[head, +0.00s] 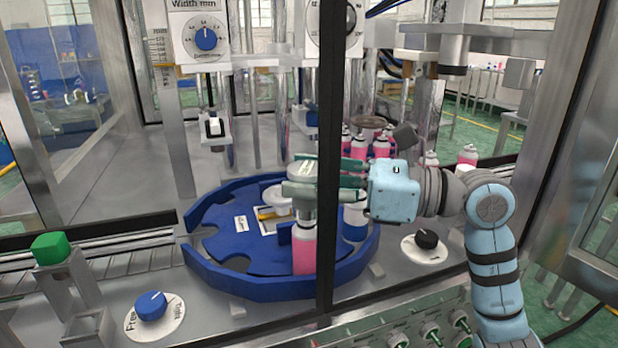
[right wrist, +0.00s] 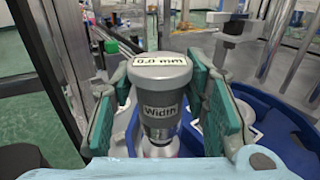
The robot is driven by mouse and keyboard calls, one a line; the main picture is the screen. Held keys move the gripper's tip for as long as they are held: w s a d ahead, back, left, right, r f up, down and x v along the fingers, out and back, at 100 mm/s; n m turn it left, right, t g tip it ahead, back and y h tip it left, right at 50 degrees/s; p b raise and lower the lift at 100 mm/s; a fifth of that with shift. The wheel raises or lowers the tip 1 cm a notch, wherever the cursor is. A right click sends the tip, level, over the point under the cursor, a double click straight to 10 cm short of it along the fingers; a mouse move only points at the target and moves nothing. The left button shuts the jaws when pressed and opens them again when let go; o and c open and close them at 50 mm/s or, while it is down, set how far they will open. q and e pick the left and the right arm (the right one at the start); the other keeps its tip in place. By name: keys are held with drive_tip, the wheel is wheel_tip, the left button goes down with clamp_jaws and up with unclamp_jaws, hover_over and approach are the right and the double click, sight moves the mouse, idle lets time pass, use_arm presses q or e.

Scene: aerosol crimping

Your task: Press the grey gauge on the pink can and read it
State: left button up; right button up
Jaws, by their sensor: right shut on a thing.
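The grey gauge (right wrist: 160,100) is upright between the green fingers of my right gripper (head: 300,182). Its round top display reads 0.0 mm and its side label reads "Width". In the head view the gauge (head: 304,212) is directly over the pink can (head: 304,250), its lower end at the can's top; I cannot tell how firmly they touch. The can stands upright at the front of the blue turntable (head: 240,262). My right gripper is shut on the gauge, its arm coming in from the right. My left gripper is not in view.
A dark frame post (head: 327,120) stands just beside the gauge. Several pink cans (head: 381,146) stand behind my right gripper. A black knob (head: 427,239), a blue knob (head: 151,305) and a green block (head: 50,247) sit around the front. Dials (head: 206,40) hang above.

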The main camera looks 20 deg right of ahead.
sight(309, 167)
drive_tip(key=shift+f+b, duration=0.4)
drive_tip(key=shift+f, duration=0.1)
drive_tip(key=shift+f+b, duration=0.4)
drive_tip(key=shift+f, duration=0.1)
idle(0.3)
drive_tip(key=shift+f, duration=0.1)
idle(0.6)
wheel_tip(309, 167, up, 2)
drive_tip(key=p, duration=0.2)
drive_tip(key=shift+r+p, duration=0.25)
drive_tip(key=shift+p, duration=0.05)
wheel_tip(309, 167, up, 3)
drive_tip(key=shift+f+p, duration=0.1)
drive_tip(key=shift+p, duration=1.1)
drive_tip(key=shift+f, duration=0.1)
